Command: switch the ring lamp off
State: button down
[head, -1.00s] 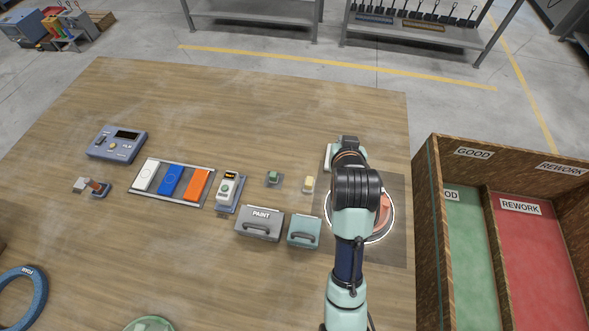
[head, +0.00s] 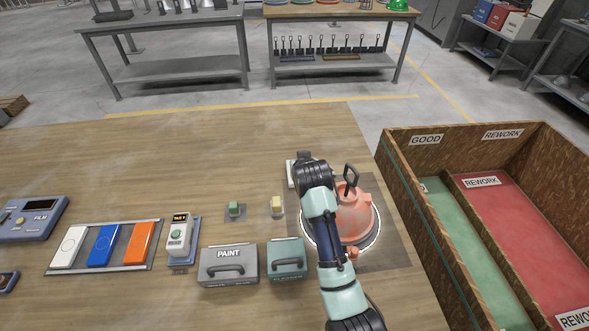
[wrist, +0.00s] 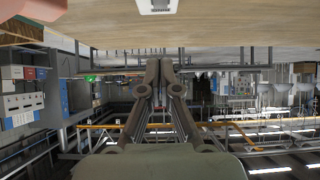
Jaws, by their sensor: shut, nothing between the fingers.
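The ring lamp (head: 375,244) is a white, bright-looking ring around the base of a salmon-coloured hood (head: 355,212) with a dark hook on top. It lies on a dark square mat at the table's right; my arm hides its left part. A pale, flat object (head: 291,174) stands behind the lamp, partly hidden by my arm; I cannot tell if it is the lamp's switch. In the wrist view my gripper (wrist: 160,67) is shut and empty. A white box-like thing (wrist: 157,5) shows at the top edge, apart from the fingertips.
A green switch (head: 235,209) and a yellow switch (head: 277,205) sit left of my arm. A grey PAINT case (head: 228,260) and a teal case (head: 286,249) stand in front of them. A wooden bin (head: 408,195) stands right of the table. The table's back is clear.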

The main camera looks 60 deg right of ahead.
jog(key=b+x, duration=0.5)
jog(key=x, duration=0.5)
jog(key=shift+a+f+b, duration=0.1)
jog(key=shift+f+b, duration=0.2)
jog(key=shift+b, duration=0.05)
notch_tip(320, 180, down, 2)
jog(key=shift+w+f+b, duration=0.1)
jog(key=shift+f+b, duration=0.1)
jog(key=shift+b, duration=0.45)
jog(key=shift+f, duration=0.5)
jog(key=shift+f, duration=0.1)
jog(key=shift+d, duration=0.25)
jog(key=shift+w+f+b, duration=0.1)
jog(key=shift+b, duration=0.25)
